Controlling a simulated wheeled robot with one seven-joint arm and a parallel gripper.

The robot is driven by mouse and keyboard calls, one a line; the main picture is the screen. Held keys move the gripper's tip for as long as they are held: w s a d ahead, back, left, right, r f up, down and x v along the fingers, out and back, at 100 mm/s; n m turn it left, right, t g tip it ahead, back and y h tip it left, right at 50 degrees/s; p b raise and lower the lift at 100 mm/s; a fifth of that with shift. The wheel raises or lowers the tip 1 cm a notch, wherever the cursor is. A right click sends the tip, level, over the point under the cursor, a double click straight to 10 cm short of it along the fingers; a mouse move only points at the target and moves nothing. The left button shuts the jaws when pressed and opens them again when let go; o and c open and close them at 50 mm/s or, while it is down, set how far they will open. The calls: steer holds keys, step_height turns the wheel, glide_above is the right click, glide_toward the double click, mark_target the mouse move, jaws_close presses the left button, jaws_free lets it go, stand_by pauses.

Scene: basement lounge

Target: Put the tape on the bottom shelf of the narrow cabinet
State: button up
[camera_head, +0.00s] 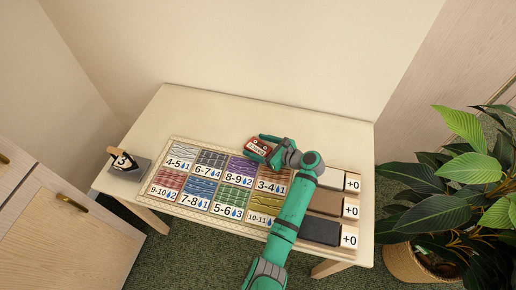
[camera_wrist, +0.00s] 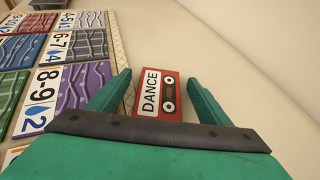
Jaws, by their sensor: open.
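The tape is a red cassette (camera_head: 259,147) with a white "DANCE" label, lying on the table at the back edge of the game board in the head view. In the wrist view the tape (camera_wrist: 158,94) lies between my gripper's two green fingers, with a gap on each side. My gripper (camera_head: 263,145) is open, low over the table, with its fingers reaching around the tape. It also shows in the wrist view (camera_wrist: 158,88). No bottom shelf shows.
The pale table (camera_head: 190,100) carries a board (camera_head: 172,137) of colored numbered tiles and several "+0" blocks at its right. A potted plant (camera_head: 450,180) is close on the right. Walls stand behind.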

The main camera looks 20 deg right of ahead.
steer(key=c, duration=1.1)
steer(key=shift+c, duration=0.8)
steer(key=shift+r, duration=0.1)
